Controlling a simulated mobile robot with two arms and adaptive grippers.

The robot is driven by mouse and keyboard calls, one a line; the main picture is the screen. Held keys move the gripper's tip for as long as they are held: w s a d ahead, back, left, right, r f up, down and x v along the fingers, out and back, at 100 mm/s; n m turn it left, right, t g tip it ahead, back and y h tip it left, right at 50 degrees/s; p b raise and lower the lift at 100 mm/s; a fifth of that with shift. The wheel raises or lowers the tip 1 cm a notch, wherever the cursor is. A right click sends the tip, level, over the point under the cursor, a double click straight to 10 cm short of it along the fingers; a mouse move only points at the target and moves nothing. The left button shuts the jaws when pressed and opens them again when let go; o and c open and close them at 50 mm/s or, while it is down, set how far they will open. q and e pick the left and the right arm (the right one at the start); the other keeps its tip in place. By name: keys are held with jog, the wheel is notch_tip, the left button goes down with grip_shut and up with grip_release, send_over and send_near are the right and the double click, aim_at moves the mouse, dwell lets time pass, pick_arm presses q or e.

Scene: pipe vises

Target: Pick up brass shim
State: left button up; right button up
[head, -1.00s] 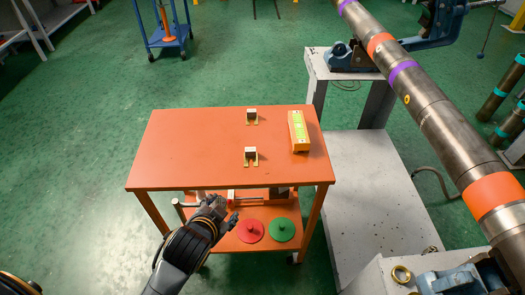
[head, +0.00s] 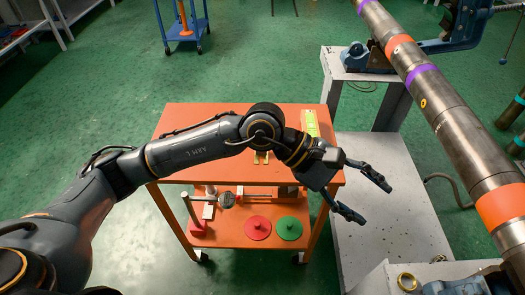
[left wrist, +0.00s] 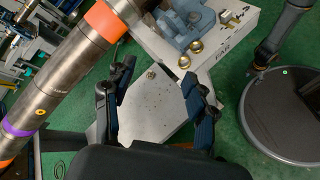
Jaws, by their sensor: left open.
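My left gripper (head: 375,204) is open and empty, past the table's right edge above the light grey stand's low plate.
A large steel pipe (head: 445,105) runs along the right, above the grey stand (head: 372,170). Brass rings (head: 407,281) sit on the near block. Red (head: 258,227) and green (head: 288,227) discs lie on the lower shelf.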

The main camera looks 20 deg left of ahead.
pick_arm(q)
jog(key=w+a+f+m+t+y, duration=0.2)
jog(key=w+a+f+y, duration=0.2)
jog(key=a, duration=0.2)
jog(key=m+t+y, duration=0.2)
jog(key=t+y, duration=0.1)
jog(key=y, duration=0.6)
send_over(261, 155)
jog(key=s, duration=0.3)
jog(key=f, duration=0.5)
jog(key=shift+w+d+f+p, duration=0.15)
jog(key=shift+w+d+p, duration=0.1)
jog(key=shift+p, duration=0.1)
jog(key=shift+w+p+x, duration=0.1)
jog(key=shift+p+x, duration=0.2)
jog(key=shift+x, duration=1.25)
jog(key=shift+w+p+x, duration=0.15)
jog(key=shift+p+x, duration=0.1)
jog(key=shift+x, duration=1.35)
jog(key=shift+s, duration=0.1)
grip_shut()
jog(key=shift+r, duration=0.2)
